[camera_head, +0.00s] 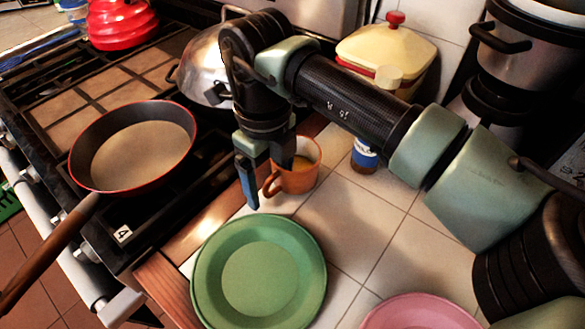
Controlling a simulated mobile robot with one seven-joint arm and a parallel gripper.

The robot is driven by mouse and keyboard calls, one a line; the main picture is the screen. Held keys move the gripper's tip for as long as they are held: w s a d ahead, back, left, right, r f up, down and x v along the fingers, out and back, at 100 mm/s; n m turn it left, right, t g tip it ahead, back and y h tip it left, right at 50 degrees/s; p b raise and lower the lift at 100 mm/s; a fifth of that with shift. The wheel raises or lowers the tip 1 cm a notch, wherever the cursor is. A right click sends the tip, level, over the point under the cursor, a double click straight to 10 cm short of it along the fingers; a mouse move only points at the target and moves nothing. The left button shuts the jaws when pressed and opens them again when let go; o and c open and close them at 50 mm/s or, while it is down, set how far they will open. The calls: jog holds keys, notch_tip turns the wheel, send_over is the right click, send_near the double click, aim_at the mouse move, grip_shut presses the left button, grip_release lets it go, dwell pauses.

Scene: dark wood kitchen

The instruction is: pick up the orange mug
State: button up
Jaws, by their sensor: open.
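The orange mug (297,176) stands upright on the white tiled counter, behind the green plate. It has a yellowish inside or content, and its handle points left toward the stove. My gripper (268,188) is open and points down at the mug's left side. One finger hangs left of the handle, and the other finger overlaps the mug's near-left rim in the picture. I cannot tell whether either finger touches the mug. Part of the mug's left rim is hidden behind the finger.
A green plate (260,273) lies in front of the mug, and a pink plate (420,313) is at the bottom edge. A small bottle (365,155) stands right of the mug. A frying pan (138,146) and a silver pot (207,68) are on the stove. Bare tiles lie right of the green plate.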

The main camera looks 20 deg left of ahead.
jog(key=shift+f, duration=0.4)
grip_shut()
